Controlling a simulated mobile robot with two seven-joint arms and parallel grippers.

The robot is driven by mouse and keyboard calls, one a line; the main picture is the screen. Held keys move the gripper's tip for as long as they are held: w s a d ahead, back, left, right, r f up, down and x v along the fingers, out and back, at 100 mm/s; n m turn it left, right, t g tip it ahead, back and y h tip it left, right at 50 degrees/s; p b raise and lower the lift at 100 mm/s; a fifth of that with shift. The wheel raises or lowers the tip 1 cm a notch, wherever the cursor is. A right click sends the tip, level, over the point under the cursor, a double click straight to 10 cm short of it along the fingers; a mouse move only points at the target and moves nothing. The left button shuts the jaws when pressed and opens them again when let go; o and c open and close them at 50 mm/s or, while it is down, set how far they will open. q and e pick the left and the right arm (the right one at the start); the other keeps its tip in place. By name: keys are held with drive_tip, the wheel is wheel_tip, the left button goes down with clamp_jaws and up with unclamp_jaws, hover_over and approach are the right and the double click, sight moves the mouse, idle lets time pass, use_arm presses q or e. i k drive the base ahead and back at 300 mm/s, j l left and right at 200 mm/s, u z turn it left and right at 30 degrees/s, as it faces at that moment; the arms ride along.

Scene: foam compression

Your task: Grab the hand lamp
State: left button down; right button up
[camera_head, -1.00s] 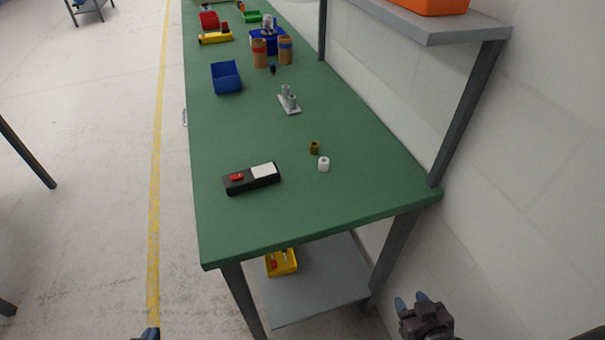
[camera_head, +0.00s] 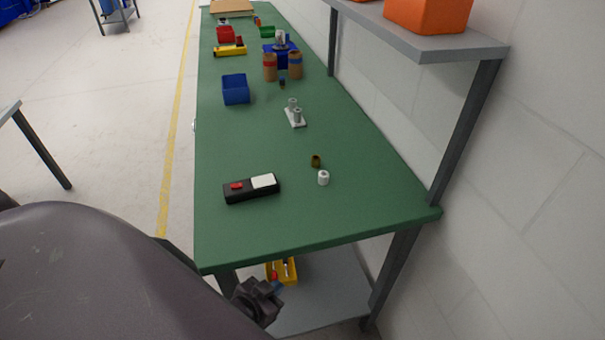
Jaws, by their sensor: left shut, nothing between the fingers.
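A flat black device with a red button and a white square panel, which looks like the hand lamp (camera_head: 251,189), lies on the near left part of the green table (camera_head: 290,222). My left arm fills the lower left of the view. Its gripper (camera_head: 278,287), dark with a bluish tip, is below the table's front edge, lower than the lamp and apart from it. It is shut and empty. Its fingers are small and partly hidden against the yellow bin. My right gripper is out of view.
A white cylinder (camera_head: 323,178) and a brown one (camera_head: 315,160) stand right of the lamp. A grey fixture (camera_head: 295,116), a blue bin (camera_head: 235,89) and brown cylinders are farther back. A yellow bin (camera_head: 291,268) sits on the lower shelf. An overhead shelf (camera_head: 430,47) is at right.

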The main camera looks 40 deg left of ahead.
sight(258, 187)
drive_tip(key=z, duration=1.4)
drive_tip(key=k+j+z, duration=0.1)
drive_tip(key=k+z, duration=0.15)
drive_tip(key=z, duration=0.15)
drive_tip(key=k+z, duration=0.95)
drive_tip(key=k, duration=0.15)
drive_tip(key=k+z, duration=0.65)
drive_tip(key=k+j+u, duration=0.1)
drive_tip(key=k, duration=0.8)
drive_tip(key=k+u, duration=0.1)
drive_tip(key=u, duration=1.2)
